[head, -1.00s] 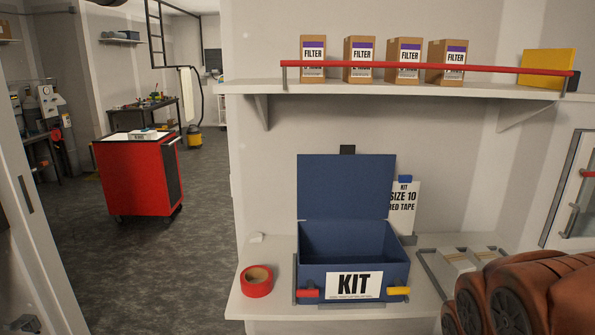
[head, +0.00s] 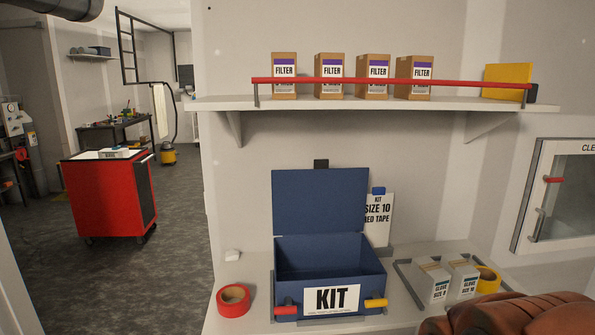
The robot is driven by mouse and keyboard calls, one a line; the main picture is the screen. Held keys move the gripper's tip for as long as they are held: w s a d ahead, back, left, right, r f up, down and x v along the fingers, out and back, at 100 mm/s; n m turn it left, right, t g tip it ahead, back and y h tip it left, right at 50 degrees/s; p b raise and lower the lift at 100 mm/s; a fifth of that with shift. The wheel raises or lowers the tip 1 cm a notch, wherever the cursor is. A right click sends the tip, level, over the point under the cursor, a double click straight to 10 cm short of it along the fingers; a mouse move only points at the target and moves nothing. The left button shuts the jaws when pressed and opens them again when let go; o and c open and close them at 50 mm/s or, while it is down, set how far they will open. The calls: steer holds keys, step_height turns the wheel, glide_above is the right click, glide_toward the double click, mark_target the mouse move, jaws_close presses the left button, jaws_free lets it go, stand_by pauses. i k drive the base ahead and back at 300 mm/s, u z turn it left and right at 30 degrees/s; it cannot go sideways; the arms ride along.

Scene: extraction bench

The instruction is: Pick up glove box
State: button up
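Two small white glove boxes stand side by side in a grey-edged tray (head: 409,287) on the bench at the right. The left glove box (head: 430,281) has a size label whose number is hard to read. The right glove box (head: 460,279) appears to read size 10. A card (head: 378,216) behind the kit box reads kit, size 10, red tape. The blue kit box (head: 330,258) stands open with its lid raised and looks empty inside. My gripper is out of view; only part of my brown arm shows at the lower right, in front of the tray.
Red tape (head: 233,301) lies left of the kit box. Yellow tape (head: 488,281) is beside the glove boxes. Above, a shelf (head: 360,103) with a red rail holds filter boxes. A cabinet (head: 565,195) is at the right; a red cart (head: 105,198) stands at the left.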

mark_target(465, 276)
steer(key=z, duration=2.85)
steer(key=i, duration=0.95)
steer(key=u, duration=3.6)
